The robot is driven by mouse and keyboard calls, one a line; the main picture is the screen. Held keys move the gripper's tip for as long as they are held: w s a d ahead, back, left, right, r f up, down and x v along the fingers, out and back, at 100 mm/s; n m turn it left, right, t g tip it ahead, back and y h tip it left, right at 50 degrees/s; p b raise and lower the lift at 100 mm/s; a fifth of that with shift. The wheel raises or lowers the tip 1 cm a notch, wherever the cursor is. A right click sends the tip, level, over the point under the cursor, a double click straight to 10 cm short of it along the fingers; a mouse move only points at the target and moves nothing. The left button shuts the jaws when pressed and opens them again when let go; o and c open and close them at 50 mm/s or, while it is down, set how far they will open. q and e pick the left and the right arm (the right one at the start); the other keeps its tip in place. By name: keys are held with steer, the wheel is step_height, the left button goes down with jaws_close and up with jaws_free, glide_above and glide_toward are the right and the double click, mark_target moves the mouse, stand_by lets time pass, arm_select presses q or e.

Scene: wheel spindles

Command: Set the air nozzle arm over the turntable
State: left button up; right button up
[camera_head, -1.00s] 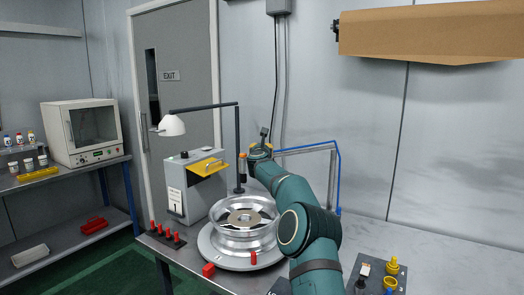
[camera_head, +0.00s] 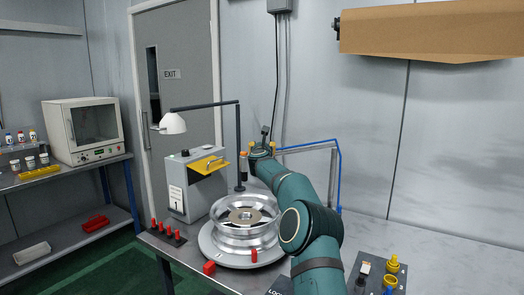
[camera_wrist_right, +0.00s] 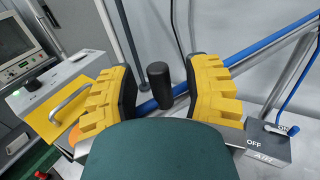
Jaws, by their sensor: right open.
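A blue tube (camera_head: 310,145), which appears to be the air nozzle arm, runs from a grey frame toward my right gripper (camera_head: 262,143). The tube (camera_wrist_right: 255,48) crosses diagonally in the right wrist view. A black upright knob (camera_wrist_right: 160,82) stands between the two yellow-padded fingers of my right gripper (camera_wrist_right: 163,88), which are open and apart from it. A small orange-and-black piece (camera_head: 243,168) hangs left of the gripper; its link to the tube is hidden. The round turntable (camera_head: 212,252) carries a silver wheel (camera_head: 244,228), left of my right arm. My left gripper is not in view.
A grey box with a yellow flap (camera_head: 207,165) stands behind left of the wheel. A lamp (camera_head: 172,124) reaches over it from a dark post. Red pegs (camera_head: 165,232) line the left edge. An AIR switch box (camera_wrist_right: 265,145) is at the right. The right tabletop is largely clear.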

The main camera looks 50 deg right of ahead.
steer(key=v, duration=1.2)
stand_by(0.6)
